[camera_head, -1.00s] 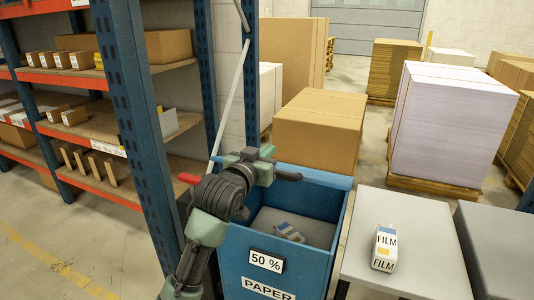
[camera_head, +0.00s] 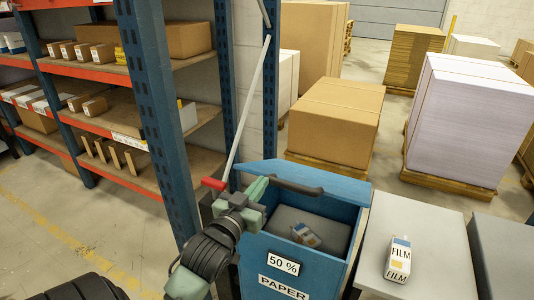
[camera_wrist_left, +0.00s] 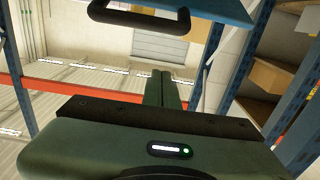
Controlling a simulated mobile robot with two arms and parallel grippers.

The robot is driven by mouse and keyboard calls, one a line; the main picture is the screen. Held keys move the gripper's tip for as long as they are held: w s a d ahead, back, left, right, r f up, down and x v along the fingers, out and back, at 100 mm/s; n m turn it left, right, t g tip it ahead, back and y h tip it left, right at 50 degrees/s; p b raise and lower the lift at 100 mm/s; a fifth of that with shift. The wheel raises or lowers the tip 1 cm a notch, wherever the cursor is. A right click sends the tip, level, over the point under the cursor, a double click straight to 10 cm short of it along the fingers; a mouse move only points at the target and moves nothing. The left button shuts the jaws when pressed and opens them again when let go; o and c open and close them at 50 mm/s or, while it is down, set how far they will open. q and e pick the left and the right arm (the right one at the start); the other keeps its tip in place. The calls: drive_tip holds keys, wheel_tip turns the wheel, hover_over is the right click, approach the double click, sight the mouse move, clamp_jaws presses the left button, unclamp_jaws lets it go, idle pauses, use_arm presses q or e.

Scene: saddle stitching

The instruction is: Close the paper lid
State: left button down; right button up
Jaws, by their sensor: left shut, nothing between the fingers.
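The blue paper bin (camera_head: 285,262) has a "PAPER" label and a "50 %" sign on its front. Its blue lid (camera_head: 335,183) is open at the back, raised and tilted, with a black bar handle (camera_head: 297,187) on it. In the left wrist view, the shut fingers (camera_wrist_left: 166,86) point toward the handle (camera_wrist_left: 138,20) and lid (camera_wrist_left: 218,10), with a gap in the picture.
A grey table (camera_head: 425,240) with a film carton (camera_head: 398,259) stands right of the bin. A blue-posted shelf rack (camera_head: 160,110) and a slanted pale pole (camera_head: 248,110) are close on the left. A large cardboard box (camera_head: 335,115) stands behind.

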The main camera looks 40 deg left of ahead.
use_arm(q)
drive_tip(key=w+a+f+p, duration=0.2)
drive_tip(key=w+f+p, duration=0.1)
drive_tip(key=w, duration=0.4)
drive_tip(key=shift+w+f+p, duration=0.3)
drive_tip(key=shift+w+p, duration=0.05)
drive_tip(key=shift+p, duration=0.4)
use_arm(e)
drive_tip(key=r, duration=0.6)
drive_tip(key=shift+a, duration=0.35)
use_arm(q)
drive_tip(key=shift+f, duration=0.1)
use_arm(e)
drive_tip(key=shift+s+f, duration=0.1)
drive_tip(key=shift+f, duration=0.05)
